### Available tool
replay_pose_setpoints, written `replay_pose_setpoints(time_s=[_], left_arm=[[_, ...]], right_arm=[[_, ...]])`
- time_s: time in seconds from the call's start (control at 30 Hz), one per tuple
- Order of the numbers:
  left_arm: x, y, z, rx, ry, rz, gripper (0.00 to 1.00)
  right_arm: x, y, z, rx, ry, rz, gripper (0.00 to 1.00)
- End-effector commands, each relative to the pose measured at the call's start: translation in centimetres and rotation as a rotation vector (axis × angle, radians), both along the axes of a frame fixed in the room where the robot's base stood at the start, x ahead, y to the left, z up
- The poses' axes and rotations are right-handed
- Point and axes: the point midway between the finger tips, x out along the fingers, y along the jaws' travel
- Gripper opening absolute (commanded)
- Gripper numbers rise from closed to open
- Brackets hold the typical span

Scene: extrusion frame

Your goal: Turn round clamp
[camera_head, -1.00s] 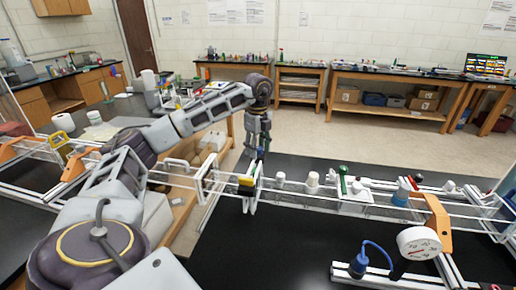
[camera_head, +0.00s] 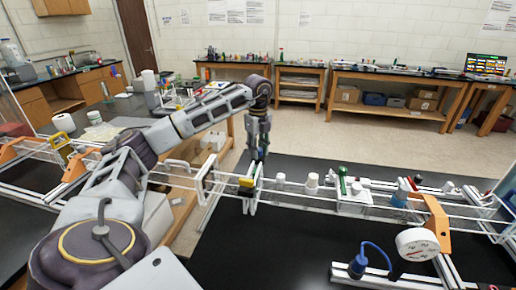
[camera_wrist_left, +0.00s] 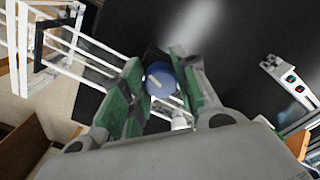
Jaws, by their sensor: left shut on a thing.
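The round clamp shows in the left wrist view as a blue round knob (camera_wrist_left: 160,80) with a pale bar across its face. My left gripper (camera_wrist_left: 157,88) has its green-padded fingers on either side of the knob and is shut on it. In the head view my left gripper (camera_head: 257,154) points down at the white extrusion frame (camera_head: 300,200), just above a yellow block (camera_head: 247,181). The clamp is mostly hidden by the fingers there. My right gripper is not in view.
Along the frame to the right stand white fittings (camera_head: 312,180), a green-handled part (camera_head: 343,176) and a blue-and-white part (camera_head: 400,196). The black tabletop (camera_head: 270,250) in front is clear.

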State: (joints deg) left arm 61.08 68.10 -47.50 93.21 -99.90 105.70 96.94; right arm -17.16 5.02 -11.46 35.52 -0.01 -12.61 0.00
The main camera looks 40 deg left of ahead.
Motion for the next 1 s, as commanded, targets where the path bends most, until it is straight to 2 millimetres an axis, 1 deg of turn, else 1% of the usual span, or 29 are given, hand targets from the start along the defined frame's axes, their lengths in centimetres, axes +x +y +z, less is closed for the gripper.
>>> replay_pose_setpoints(time_s=[0.4, 0.8, 1.0], left_arm=[[0.1, -0.1, 0.1, -0.001, 0.001, -0.308, 0.06], [0.1, -0.1, 0.1, -0.002, -0.001, -0.617, 0.06], [0.2, -0.1, 0.1, -0.001, -0.001, -0.74, 0.06]], right_arm=[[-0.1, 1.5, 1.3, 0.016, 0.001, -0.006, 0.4], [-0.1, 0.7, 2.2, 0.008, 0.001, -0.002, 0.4], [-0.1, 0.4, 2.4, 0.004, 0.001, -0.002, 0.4]])
